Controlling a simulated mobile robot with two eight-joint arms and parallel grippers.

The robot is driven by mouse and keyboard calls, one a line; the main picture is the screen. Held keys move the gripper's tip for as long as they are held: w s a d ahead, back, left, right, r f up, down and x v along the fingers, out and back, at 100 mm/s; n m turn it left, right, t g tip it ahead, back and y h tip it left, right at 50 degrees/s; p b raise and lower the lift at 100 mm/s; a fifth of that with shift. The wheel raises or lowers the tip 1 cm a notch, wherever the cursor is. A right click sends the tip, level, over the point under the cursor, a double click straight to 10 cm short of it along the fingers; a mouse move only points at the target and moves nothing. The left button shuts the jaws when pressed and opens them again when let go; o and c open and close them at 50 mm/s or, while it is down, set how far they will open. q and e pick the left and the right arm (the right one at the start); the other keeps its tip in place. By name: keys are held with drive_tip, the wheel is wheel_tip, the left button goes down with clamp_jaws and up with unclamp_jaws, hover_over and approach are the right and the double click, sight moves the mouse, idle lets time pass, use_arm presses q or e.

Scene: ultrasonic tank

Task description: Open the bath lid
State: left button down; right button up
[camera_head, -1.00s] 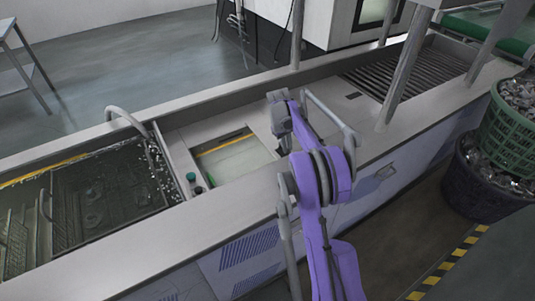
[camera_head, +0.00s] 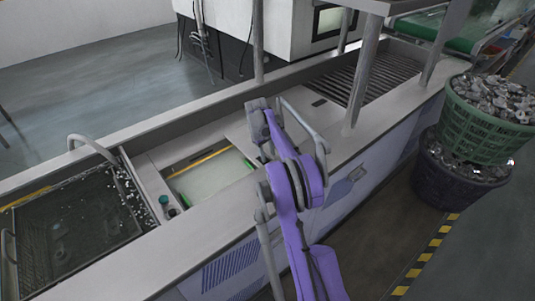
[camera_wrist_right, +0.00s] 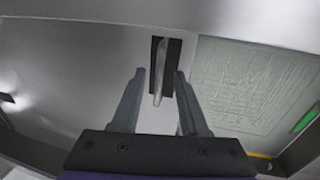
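The bath lid (camera_head: 236,128) is a flat grey metal plate in the counter, beside an opening with pale liquid. In the right wrist view the metal plate (camera_wrist_right: 85,65) carries a dark recess with a thin silver handle (camera_wrist_right: 159,70). My right gripper (camera_wrist_right: 158,78) is open, with one finger on each side of the handle and a visible gap to it. In the head view the right gripper (camera_head: 258,128) is over the plate, and it hides the handle near it. My left gripper is not in view.
The open bath (camera_head: 205,178) shows pale liquid with a yellow edge. A dark tank (camera_head: 70,225) lies to the left. Grey posts (camera_head: 365,75) rise from the counter. Stacked baskets of metal parts (camera_head: 487,125) stand at the right. A curved grey pipe (camera_head: 312,130) is close to my arm.

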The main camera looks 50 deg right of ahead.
drive_tip(key=shift+r, duration=0.1)
wheel_tip(320, 180, up, 10)
drive_tip(key=a, duration=0.2)
drive_tip(key=shift+w+r+p, duration=0.2)
drive_tip(key=shift+w+p, duration=0.05)
drive_tip(key=shift+p, duration=0.05)
idle(0.5)
